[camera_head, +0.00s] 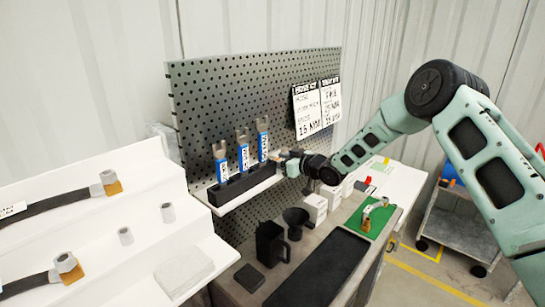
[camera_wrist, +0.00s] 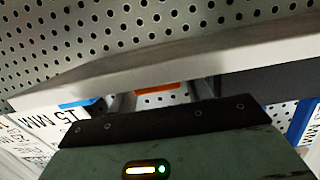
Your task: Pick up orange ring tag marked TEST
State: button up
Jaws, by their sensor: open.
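An orange strip (camera_wrist: 158,88), seen nearly edge-on, shows between the fingers of my gripper (camera_wrist: 160,97) in the wrist view. It may be the ring tag; no TEST marking is readable. My gripper (camera_head: 285,156) is open in front of the pegboard, at the right end of the black rack (camera_head: 246,184). In the head view the tag cannot be made out clearly beside the gripper. In the wrist view my dark gripper body hides the area below the strip. I cannot tell whether the fingers touch the strip.
Several blue-labelled tools (camera_head: 243,153) stand in the rack on a white shelf (camera_head: 228,207), close left of my gripper. The pegboard (camera_head: 220,100) is right behind. Below are a black jug (camera_head: 270,243), a funnel (camera_head: 296,219) and white boxes (camera_head: 315,206). A green mat (camera_head: 371,217) lies lower right.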

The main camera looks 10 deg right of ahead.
jog(key=c, duration=0.8)
jog(key=shift+b, duration=0.5)
